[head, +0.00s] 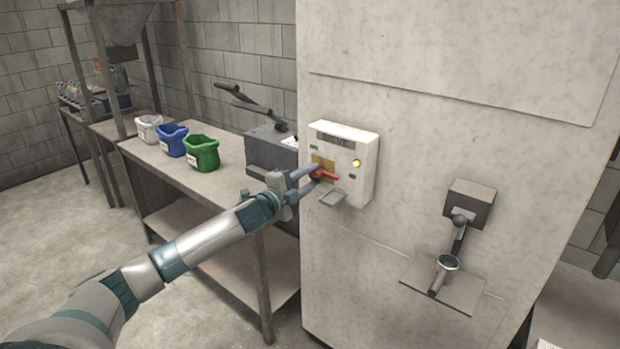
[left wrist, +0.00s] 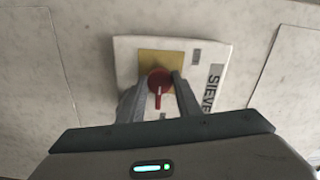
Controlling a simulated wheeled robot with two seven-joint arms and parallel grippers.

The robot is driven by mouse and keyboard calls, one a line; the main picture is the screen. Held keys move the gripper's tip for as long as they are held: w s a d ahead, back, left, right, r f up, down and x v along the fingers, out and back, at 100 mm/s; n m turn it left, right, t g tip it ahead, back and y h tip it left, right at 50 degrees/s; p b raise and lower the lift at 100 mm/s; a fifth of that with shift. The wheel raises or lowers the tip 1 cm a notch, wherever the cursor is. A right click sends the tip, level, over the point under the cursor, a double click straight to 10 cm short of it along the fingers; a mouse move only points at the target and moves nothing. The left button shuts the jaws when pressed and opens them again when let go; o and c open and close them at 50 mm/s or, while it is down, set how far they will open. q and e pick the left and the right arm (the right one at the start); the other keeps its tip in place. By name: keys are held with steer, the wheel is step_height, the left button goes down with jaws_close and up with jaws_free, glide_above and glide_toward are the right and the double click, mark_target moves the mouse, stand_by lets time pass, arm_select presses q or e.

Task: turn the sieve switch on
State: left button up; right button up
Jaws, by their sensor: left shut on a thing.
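The white sieve switch box (head: 362,148) is mounted on the pale wall of a tall cabinet. It has a yellow plate with a red rotary switch (head: 329,176), whose handle points right in the head view. In the left wrist view, the red switch (left wrist: 159,88) has its handle pointing down in the picture, and the box (left wrist: 222,52) shows the label "SIEVE". My left gripper (head: 312,178) is at the switch, with one finger on either side, shut on it. A round yellow lamp (head: 356,163) on the box looks lit. My right gripper is not in view.
A workbench (head: 222,180) with white, blue and green bags stands left, behind my arm.

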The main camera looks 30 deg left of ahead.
arm_select(q)
steer(key=o, duration=1.1)
steer(key=shift+c, duration=0.2)
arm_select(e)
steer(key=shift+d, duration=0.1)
arm_select(q)
steer(key=shift+s+f+b, duration=0.15)
steer(key=shift+s+b, duration=0.2)
steer(key=shift+s, duration=0.45)
steer(key=s+a+b, duration=0.1)
steer(key=s+b, duration=0.3)
steer(key=s, duration=1.1)
steer(key=shift+s+a+b, duration=0.15)
steer(key=shift+s+b, duration=0.25)
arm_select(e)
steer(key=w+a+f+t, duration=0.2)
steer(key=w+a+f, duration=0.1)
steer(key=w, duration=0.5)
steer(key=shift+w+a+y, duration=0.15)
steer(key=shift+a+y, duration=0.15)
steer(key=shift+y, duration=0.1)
